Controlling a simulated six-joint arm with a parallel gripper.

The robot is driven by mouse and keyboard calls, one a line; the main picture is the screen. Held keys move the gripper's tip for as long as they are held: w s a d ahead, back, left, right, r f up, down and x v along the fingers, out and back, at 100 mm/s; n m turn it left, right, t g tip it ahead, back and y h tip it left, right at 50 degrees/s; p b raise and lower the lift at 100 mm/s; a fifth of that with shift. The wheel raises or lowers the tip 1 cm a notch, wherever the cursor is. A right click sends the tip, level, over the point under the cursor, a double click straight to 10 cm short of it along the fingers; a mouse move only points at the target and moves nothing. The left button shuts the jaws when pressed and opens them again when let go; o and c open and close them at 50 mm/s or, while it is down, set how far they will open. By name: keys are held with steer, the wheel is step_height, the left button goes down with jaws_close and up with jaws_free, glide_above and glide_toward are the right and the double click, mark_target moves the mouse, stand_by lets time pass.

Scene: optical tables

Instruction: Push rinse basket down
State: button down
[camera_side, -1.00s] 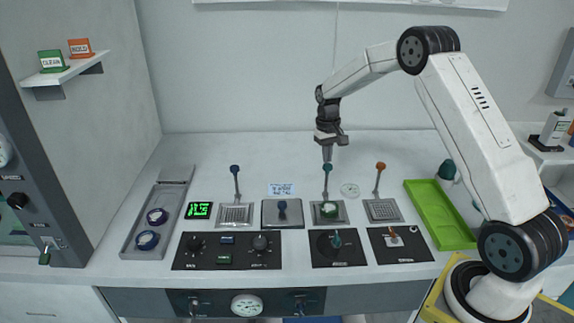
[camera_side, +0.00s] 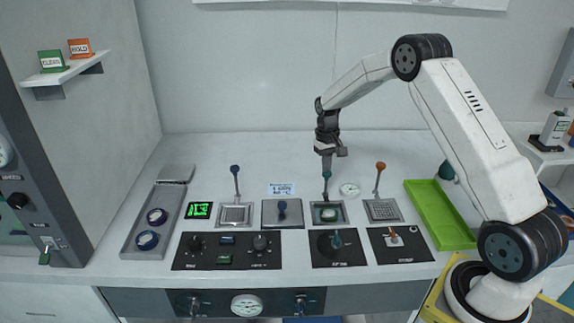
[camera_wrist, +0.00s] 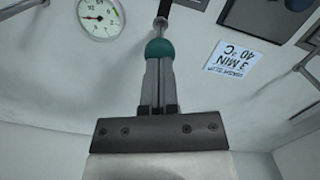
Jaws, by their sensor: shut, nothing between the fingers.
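The basket with the teal knob sits in the middle-right square well (camera_side: 328,213); no label naming it is readable. Its teal knob (camera_side: 327,175) tops a thin upright rod and is low, close above the well. A pale round item with a teal tint shows inside the well. My gripper (camera_side: 327,169) is shut and points straight down, its tips on top of the knob. In the wrist view the shut fingers (camera_wrist: 160,72) meet the teal knob (camera_wrist: 159,48), with nothing between them.
A blue-knobbed basket (camera_side: 236,214) and an orange-knobbed basket (camera_side: 382,210) stand upright on either side. A covered well (camera_side: 282,214), a round dial (camera_side: 349,189) and a note card (camera_side: 281,189) are near. A green tray (camera_side: 440,217) lies to the right.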

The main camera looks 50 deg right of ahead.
mark_target(326, 174)
steer(key=shift+f, duration=1.85)
steer(key=shift+r, duration=0.1)
steer(key=shift+w+d+r, duration=0.25)
steer(key=shift+w+d, duration=0.05)
steer(key=shift+w, duration=0.4)
steer(key=shift+w+d+r, duration=0.25)
steer(key=shift+w+d, duration=0.05)
steer(key=shift+w, duration=0.4)
step_height(326, 174, up, 8)
steer(key=shift+w+d, duration=0.15)
steer(key=shift+w, duration=0.2)
steer(key=shift+f, duration=0.1)
